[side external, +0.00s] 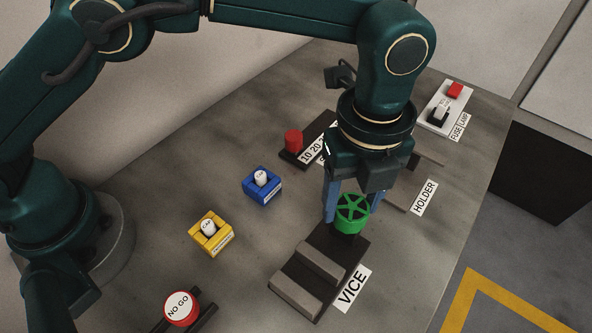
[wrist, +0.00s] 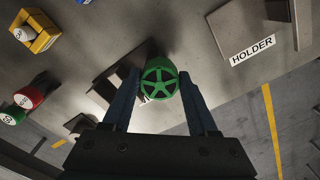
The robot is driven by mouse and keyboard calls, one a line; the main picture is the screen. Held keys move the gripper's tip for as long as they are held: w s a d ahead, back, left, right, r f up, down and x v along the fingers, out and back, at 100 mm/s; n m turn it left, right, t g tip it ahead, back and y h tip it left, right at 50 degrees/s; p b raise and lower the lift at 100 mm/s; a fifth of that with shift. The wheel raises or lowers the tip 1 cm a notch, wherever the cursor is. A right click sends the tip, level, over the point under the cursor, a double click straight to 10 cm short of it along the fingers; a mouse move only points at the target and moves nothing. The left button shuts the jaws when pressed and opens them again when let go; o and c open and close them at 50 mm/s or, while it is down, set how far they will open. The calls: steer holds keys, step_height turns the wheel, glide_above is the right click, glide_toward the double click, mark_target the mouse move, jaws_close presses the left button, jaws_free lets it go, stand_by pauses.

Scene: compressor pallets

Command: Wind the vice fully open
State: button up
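The vice (side external: 341,250) is a dark block with two grey jaws, beside its VICE label in the side view. A dark gap shows between the jaws. Its green spoked handwheel (side external: 352,212) sits at the end nearest my gripper; it also shows in the wrist view (wrist: 160,79). My gripper (side external: 347,215) points down over the handwheel, with one blue finger on each side of it. In the wrist view my gripper (wrist: 158,76) looks open, with narrow gaps between fingers and rim. The vice body is partly hidden behind the left finger there.
The HOLDER label (side external: 424,197) and its fixture lie right of the handwheel. A blue block (side external: 262,192), a yellow block (side external: 211,243) and a red NO GO piece (side external: 181,308) stand to the left. A red-topped gauge strip (side external: 293,141) and the fuse-lamp panel (side external: 436,114) are farther back.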

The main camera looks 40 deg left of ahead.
steer(key=shift+n, duration=0.4)
steer(key=n, duration=0.3)
steer(key=shift+s+n, duration=0.1)
steer(key=shift+n, duration=0.3)
steer(key=n, duration=0.4)
steer(key=shift+n, duration=0.3)
steer(key=n, duration=0.5)
steer(key=shift+s+r, duration=0.1)
steer(key=n, duration=0.8)
steer(key=shift+n, duration=0.3)
steer(key=n, duration=0.3)
steer(key=shift+d+n, duration=0.1)
steer(key=shift+n, duration=0.2)
steer(key=n, duration=0.6)
steer(key=shift+d+n, duration=0.1)
steer(key=shift+n, duration=0.3)
